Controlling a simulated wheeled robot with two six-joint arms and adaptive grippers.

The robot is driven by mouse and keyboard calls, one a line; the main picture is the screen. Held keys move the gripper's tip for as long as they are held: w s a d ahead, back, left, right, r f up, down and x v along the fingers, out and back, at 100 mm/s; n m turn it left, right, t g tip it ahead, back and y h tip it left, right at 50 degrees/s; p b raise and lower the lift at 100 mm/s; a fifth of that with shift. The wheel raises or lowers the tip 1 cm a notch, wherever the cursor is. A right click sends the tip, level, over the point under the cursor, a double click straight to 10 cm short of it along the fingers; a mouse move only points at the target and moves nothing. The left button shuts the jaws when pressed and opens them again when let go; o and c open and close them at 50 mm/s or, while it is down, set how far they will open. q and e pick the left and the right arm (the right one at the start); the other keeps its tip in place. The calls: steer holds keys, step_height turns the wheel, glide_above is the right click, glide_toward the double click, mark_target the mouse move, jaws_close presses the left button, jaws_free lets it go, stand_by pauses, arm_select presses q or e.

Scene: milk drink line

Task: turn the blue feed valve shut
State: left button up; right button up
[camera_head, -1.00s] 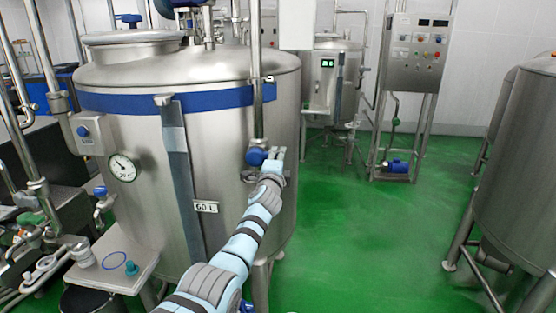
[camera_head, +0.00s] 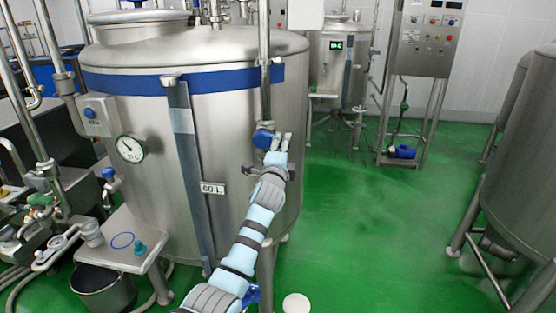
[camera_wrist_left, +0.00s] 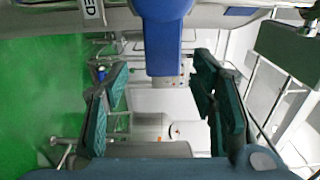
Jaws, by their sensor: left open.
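The blue feed valve (camera_head: 262,138) sits low on the vertical pipe at the front of the big steel tank. My left gripper (camera_head: 282,142) is right beside it, at the valve's right in the head view. In the left wrist view the blue valve handle (camera_wrist_left: 163,42) hangs down at the top centre, between the spread dark green finger pads of the left gripper (camera_wrist_left: 161,72). The fingers are open, with a gap visible on both sides of the handle. The gripper hides part of the valve in the head view. My right gripper is not in view.
The large steel tank (camera_head: 233,110) with its blue band fills the left middle. A small side table (camera_head: 115,258) stands at lower left beside pipes. Another tank (camera_head: 510,170) is at the right. Green floor (camera_head: 370,220) lies open between them.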

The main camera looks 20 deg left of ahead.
arm_select(q)
steer(key=v, duration=0.7)
steer(key=shift+a, duration=0.1)
